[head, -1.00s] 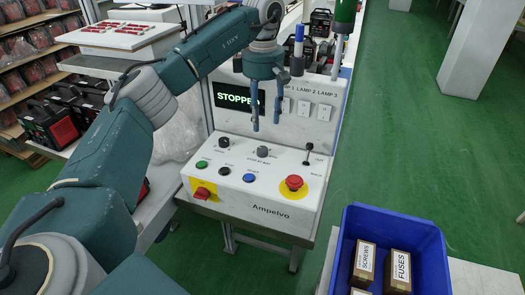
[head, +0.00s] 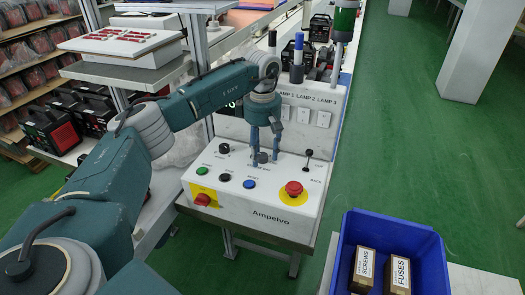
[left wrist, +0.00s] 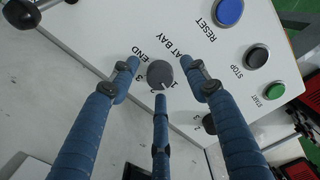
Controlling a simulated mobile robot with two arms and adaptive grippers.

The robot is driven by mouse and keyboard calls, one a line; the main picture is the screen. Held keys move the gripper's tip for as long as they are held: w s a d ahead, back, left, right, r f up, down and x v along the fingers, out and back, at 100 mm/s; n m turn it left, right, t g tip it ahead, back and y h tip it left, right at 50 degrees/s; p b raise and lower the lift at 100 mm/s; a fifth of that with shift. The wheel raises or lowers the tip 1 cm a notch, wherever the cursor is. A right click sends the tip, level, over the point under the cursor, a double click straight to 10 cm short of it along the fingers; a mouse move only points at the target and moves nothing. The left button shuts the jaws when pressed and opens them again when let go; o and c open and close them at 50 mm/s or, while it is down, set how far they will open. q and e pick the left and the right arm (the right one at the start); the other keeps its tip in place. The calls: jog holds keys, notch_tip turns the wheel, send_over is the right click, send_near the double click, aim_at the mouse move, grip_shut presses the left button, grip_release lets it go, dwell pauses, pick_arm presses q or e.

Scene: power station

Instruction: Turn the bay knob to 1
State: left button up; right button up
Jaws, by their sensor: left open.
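The bay knob is a small grey round knob on the white sloping control panel (head: 250,215), and it shows between my fingers in the head view (head: 262,157). In the left wrist view the bay knob (left wrist: 159,73) has numbers 1, 2 and 3 around it and lettering ending in "END AT BAY" beside it. A pale pointer mark is on its side toward the 1 and 2; I cannot tell exactly which it meets. My left gripper (head: 265,156) is open, pointing down, with its blue fingers around the knob, apparently not touching. My right gripper is out of view.
Green (head: 202,171), black and blue (head: 249,184) buttons, a red switch (head: 203,199) and a red emergency stop (head: 294,188) are on the panel. A black lever (head: 308,154) stands at right. A blue bin (head: 420,245) with boxes is in front right.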

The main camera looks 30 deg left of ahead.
pick_arm(q)
jog(key=c, duration=1.2)
jog(key=shift+o, duration=0.2)
jog(key=shift+r+n+p, duration=0.1)
jog(key=shift+n+p, duration=0.3)
jog(key=shift+n, duration=1.1)
jog(key=o, duration=1.2)
jog(key=shift+c, duration=0.2)
